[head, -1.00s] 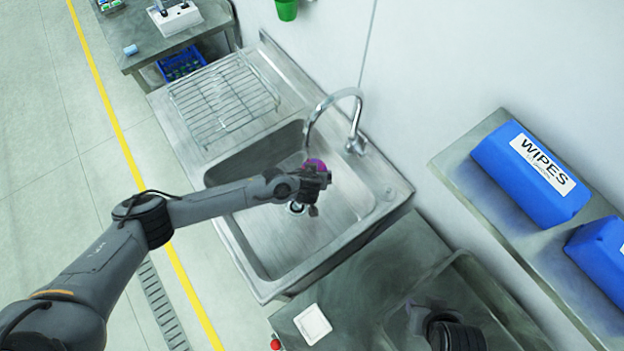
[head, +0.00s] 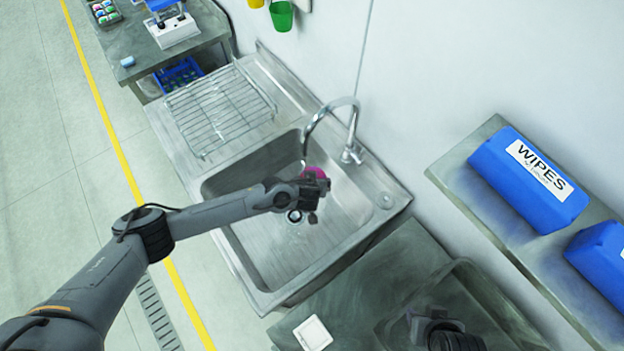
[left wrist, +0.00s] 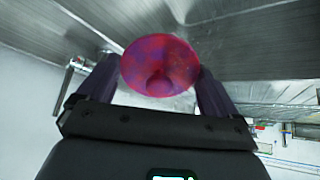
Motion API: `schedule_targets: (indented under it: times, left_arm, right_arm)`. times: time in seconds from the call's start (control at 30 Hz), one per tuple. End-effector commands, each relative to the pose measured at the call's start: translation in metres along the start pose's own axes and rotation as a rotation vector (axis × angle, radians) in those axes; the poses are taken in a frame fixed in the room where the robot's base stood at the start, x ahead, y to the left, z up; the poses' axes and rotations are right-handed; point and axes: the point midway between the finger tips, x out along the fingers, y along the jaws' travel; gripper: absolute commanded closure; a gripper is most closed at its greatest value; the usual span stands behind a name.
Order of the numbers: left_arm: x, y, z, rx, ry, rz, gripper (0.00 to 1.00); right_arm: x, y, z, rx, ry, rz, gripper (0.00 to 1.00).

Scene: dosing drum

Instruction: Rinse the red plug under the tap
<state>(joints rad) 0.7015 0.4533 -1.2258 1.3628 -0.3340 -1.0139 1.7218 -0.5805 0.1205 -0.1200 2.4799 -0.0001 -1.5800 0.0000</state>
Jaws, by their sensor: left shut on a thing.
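My left gripper (head: 322,190) is shut on a round, flared plug (head: 314,172) and holds it inside the sink (head: 262,248), under or close by the end of the tap spout (head: 318,118). In the left wrist view the plug (left wrist: 160,62) sits between the two fingers, its wide hollow face towards the camera. It is pinkish red with blotchy purple patches. I cannot make out a water stream. Part of my right arm (head: 445,335) shows at the bottom right edge; its finger state is unclear.
A wire rack (head: 218,108) lies on the drainboard left of the basin. A clear tray (head: 470,295) and a small white square dish (head: 312,333) are on the counter at the bottom. Blue wipes packs (head: 528,178) lie on the wall shelf. The basin's near part is empty.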

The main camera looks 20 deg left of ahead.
Motion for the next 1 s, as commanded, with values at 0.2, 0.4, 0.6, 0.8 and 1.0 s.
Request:
schedule_targets:
  times: [0.2, 0.4, 0.6, 0.8, 1.0]
  left_arm:
    - [0.0, 0.007, 0.002, -0.001, -0.001, 0.0, 0.36]
    - [0.0, 0.009, 0.001, 0.0, -0.001, 0.0, 0.36]
    - [0.0, 0.007, 0.001, -0.001, -0.001, -0.001, 0.36]
    - [0.0, 0.001, 0.0, -0.002, -0.001, -0.001, 0.36]
    - [0.0, -0.004, 0.0, -0.001, -0.001, -0.001, 0.36]
  right_arm:
    - [0.001, 0.0, 0.0, 0.0, 0.0, 0.0, 0.62]
    - [0.001, 0.0, 0.0, 0.0, 0.0, 0.0, 0.62]
    - [-0.001, 0.0, 0.0, 0.0, 0.0, 0.0, 0.62]
    - [-0.003, 0.0, -0.001, 0.0, 0.0, 0.0, 0.62]
    - [-0.004, 0.0, -0.002, 0.0, 0.001, 0.0, 0.62]
